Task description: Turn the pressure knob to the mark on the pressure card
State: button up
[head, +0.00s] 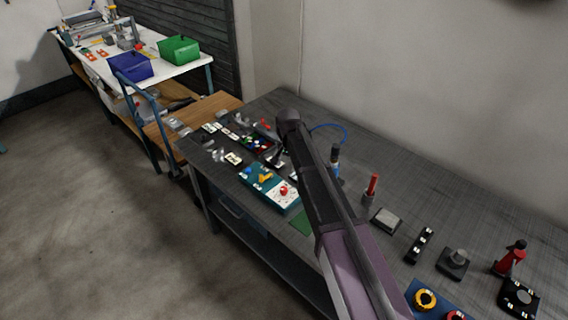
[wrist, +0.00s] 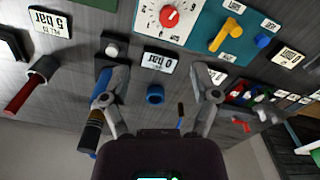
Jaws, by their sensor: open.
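The pressure knob is a red round knob (head: 284,190) on a white dial plate with marks, set in a teal panel (head: 252,183). In the wrist view the knob (wrist: 169,16) is at the top, beyond my fingertips. A white card reading "5 bar" (wrist: 51,22) lies at the upper left of the wrist view, upside down. Another bar card (wrist: 160,61) lies nearer the panel; its number is hard to read. My gripper (wrist: 158,80) is open and empty, above the bench and apart from the knob. In the head view my arm partly hides the bench behind it.
The panel also has a yellow lever (wrist: 224,35) and a small blue knob (wrist: 263,41). A blue ring (wrist: 155,94) shows between my fingers. A red-handled tool (head: 372,185) and a dark bottle-like item (head: 334,155) stand upright on the grey bench (head: 460,215).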

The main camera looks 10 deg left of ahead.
jog(key=s+d+f+b, duration=0.1)
jog(key=s+d+f, duration=0.1)
jog(key=d, duration=0.6)
jog(key=s+d+f+b, duration=0.2)
jog(key=s+d, duration=0.3)
jog(key=d, duration=0.4)
jog(key=s+d+f+n+b, duration=0.1)
jog(key=s+d, duration=0.3)
jog(key=d, duration=0.4)
jog(key=shift+d+f+b, duration=0.35)
jog(key=shift+f+b, duration=0.05)
jog(key=shift+b, duration=0.3)
jog(key=shift+s+d, duration=0.1)
jog(key=s+d, duration=0.7)
jog(key=shift+d+n, duration=0.35)
jog(key=shift+n, duration=0.05)
